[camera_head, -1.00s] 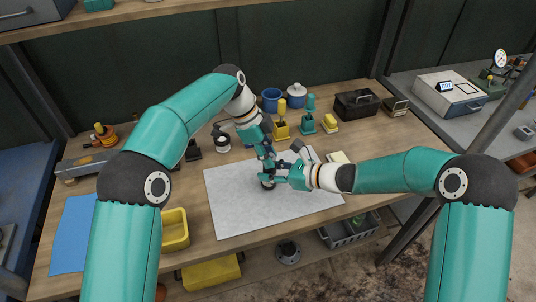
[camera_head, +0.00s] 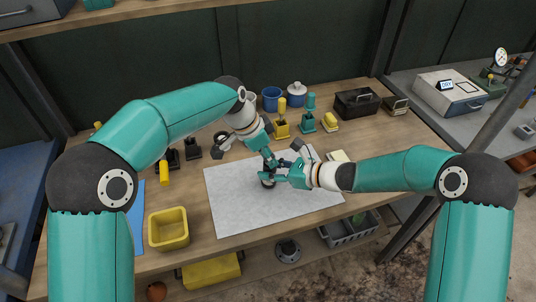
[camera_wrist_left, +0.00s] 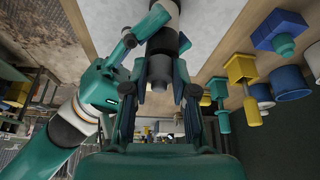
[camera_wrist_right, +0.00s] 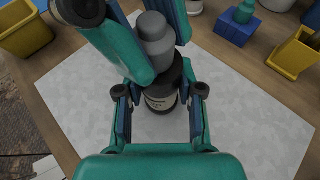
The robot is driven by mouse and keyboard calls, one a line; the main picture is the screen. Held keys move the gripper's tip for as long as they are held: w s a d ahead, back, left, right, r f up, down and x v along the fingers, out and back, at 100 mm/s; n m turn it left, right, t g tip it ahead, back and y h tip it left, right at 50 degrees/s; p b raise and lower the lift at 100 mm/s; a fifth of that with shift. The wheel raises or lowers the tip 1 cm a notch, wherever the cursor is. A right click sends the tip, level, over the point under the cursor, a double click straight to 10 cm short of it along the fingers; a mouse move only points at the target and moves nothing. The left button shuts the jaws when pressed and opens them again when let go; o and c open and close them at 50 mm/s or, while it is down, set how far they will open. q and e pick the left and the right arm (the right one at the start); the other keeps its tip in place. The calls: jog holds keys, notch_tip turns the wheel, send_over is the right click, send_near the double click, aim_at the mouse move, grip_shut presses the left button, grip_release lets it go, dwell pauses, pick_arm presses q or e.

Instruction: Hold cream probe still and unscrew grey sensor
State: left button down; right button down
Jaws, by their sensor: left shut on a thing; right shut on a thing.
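In the right wrist view the probe (camera_wrist_right: 161,100) stands upright on the pale sheet. The grey sensor (camera_wrist_right: 153,35) is a stepped grey cylinder on top of the probe. My left gripper (camera_wrist_left: 157,85) is shut on the sensor, and the grey end (camera_wrist_left: 158,72) shows between its fingers. In the head view my left gripper (camera_head: 269,166) and right gripper (camera_head: 281,174) meet and hide most of the probe. The thread cannot be seen.
The pale sheet (camera_head: 235,215) is clear around the grippers. A yellow bin (camera_head: 168,230) stands at the front left. Yellow (camera_head: 282,128) and teal (camera_head: 308,122) stands, blue pots (camera_head: 271,99) and a black toolbox (camera_head: 356,103) line the back.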

pick_arm(q)
jog(key=shift+s+n, duration=0.2)
jog(key=shift+n, duration=0.4)
jog(key=c, duration=1.2)
grip_release()
jog(key=shift+w, duration=0.15)
jog(key=shift+c, duration=0.2)
jog(key=shift+r, duration=0.15)
jog(key=shift+r, duration=1.4)
jog(key=o, duration=0.5)
jog(key=shift+o, duration=0.2)
jog(key=shift+r, duration=0.1)
jog(key=shift+r, duration=1.4)
